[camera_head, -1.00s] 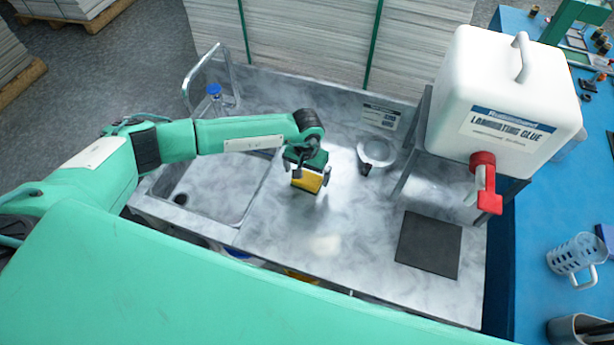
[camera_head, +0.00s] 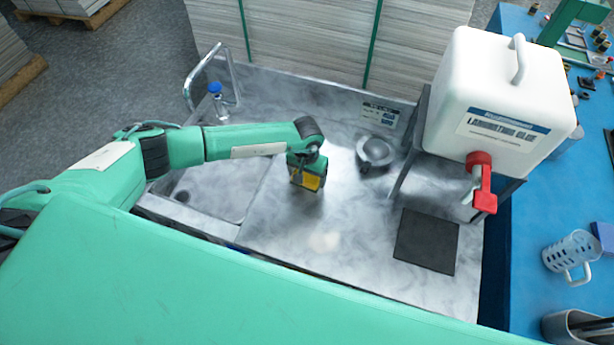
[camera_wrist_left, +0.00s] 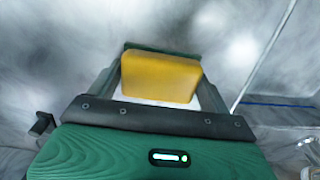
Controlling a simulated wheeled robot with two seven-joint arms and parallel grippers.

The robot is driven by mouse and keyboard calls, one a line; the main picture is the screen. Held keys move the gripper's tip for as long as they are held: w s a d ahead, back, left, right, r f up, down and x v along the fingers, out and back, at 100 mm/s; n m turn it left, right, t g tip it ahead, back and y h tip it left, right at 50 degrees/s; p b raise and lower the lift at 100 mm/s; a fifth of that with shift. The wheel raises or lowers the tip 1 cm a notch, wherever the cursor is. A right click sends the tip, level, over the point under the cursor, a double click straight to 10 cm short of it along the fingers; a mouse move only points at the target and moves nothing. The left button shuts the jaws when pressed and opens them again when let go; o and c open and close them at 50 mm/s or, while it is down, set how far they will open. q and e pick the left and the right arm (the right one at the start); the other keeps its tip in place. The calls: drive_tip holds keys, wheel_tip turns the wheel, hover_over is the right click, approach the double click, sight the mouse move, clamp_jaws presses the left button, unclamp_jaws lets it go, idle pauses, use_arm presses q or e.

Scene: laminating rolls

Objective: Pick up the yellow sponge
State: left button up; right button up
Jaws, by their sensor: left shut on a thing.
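The yellow sponge (camera_head: 308,181) has a dark green side and is between the fingers of my left gripper (camera_head: 306,176), over the steel counter right of the sink basin. In the left wrist view the sponge (camera_wrist_left: 161,78) fills the space between the two fingers of the left gripper (camera_wrist_left: 160,88), with a green edge along its far side. The left gripper is shut on it. I cannot tell whether the sponge is touching the counter or just above it. My right gripper is not in view.
The sink basin (camera_head: 222,193) is to the left, with a blue-capped bottle (camera_head: 217,98) behind it. A round grey dish (camera_head: 374,152) sits at the back, and a dark mat (camera_head: 426,241) lies to the right. A white glue container (camera_head: 500,95) with a red tap stands on a frame.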

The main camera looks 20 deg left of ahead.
sight(307, 175)
use_arm(q)
drive_tip(key=shift+r+b, duration=0.4)
drive_tip(key=shift+r, duration=0.25)
wheel_tip(307, 175, up, 19)
drive_tip(key=b, duration=0.6)
drive_tip(key=shift+f+b, duration=0.15)
drive_tip(key=shift+b, duration=0.25)
